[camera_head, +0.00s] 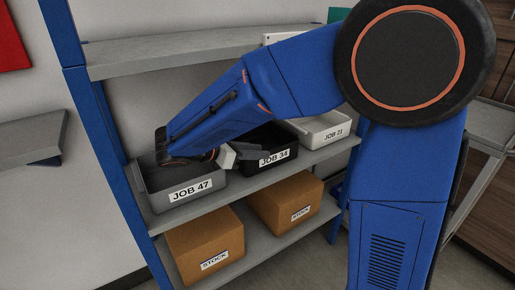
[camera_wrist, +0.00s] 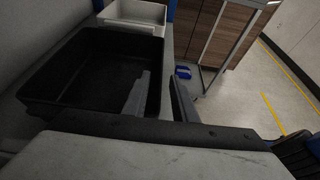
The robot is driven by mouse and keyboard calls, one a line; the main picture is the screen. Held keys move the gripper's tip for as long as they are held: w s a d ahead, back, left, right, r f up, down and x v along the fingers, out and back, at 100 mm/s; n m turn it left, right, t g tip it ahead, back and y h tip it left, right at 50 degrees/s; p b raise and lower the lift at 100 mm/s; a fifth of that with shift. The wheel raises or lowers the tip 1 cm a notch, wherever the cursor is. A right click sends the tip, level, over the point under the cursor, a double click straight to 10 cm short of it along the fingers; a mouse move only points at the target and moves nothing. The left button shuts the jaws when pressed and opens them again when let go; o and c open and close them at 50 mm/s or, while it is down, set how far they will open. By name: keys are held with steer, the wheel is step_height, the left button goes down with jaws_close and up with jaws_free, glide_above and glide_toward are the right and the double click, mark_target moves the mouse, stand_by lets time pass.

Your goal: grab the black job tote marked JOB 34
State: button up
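The black tote marked JOB 34 (camera_head: 290,146) sits on the middle shelf between a grey and a white tote. My gripper (camera_head: 256,152) is at its front left, with fingers pointing right along its front side. In the wrist view the tote (camera_wrist: 128,45) looks empty. The two fingers of my gripper (camera_wrist: 162,95) are apart there, one over the tote's inside and one outside its front rim. I cannot tell whether either finger touches the wall. Part of the tote is hidden behind my gripper and arm.
The grey tote JOB 47 (camera_head: 205,194) stands left, under my forearm. The white tote JOB 21 (camera_head: 318,131) stands right. Two brown STOCK boxes (camera_head: 205,243) (camera_head: 285,213) are on the shelf below. A blue upright (camera_head: 118,180) bounds the rack's left. Open floor (camera_wrist: 240,95) lies in front.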

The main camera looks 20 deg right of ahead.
steer(key=shift+x, duration=3)
steer(key=shift+s+f, duration=0.1)
steer(key=shift+f, duration=0.05)
jaws_close()
